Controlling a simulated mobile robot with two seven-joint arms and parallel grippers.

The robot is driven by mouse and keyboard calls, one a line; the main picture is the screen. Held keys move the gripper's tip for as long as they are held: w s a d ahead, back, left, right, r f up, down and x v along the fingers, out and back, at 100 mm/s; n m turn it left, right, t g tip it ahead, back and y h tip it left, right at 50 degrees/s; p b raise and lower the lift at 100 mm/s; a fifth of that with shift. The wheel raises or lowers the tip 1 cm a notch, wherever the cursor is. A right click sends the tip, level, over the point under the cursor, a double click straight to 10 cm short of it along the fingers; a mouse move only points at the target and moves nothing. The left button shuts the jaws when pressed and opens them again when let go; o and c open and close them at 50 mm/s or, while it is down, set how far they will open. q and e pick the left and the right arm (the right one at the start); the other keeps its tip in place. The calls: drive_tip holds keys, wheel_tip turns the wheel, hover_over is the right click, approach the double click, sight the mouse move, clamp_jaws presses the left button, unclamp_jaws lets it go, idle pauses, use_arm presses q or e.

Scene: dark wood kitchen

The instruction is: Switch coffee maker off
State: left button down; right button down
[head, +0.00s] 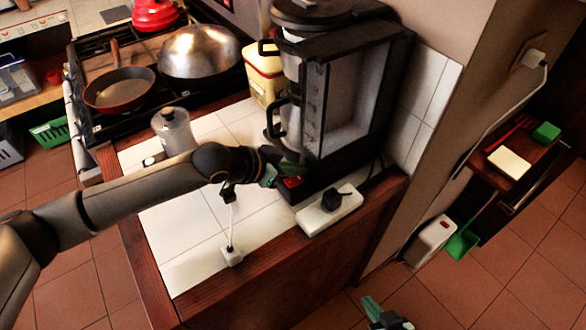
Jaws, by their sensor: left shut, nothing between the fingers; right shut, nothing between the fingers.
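The coffee maker (354,88) is a tall dark machine at the right end of the white tiled counter. A metal jug with a black handle (289,126) sits in it. A red switch (292,182) shows low on its base at the front. My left gripper (281,176) is shut at this switch, with its fingertips close to or touching it; I cannot tell which. The gripper partly hides the switch. My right gripper (385,315) is shut and empty, low at the bottom edge of the view, away from the counter.
A white power strip (329,212) with a black plug lies beside the coffee maker's base. A glass jar (174,131) and a yellowish canister (265,76) stand on the counter. A stove with a pan (120,90) and a domed metal lid (201,52) is at left.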

use_arm(q)
drive_tip(key=shift+w+d+r, duration=0.1)
drive_tip(key=shift+d+r, duration=0.05)
drive_tip(key=shift+r, duration=0.1)
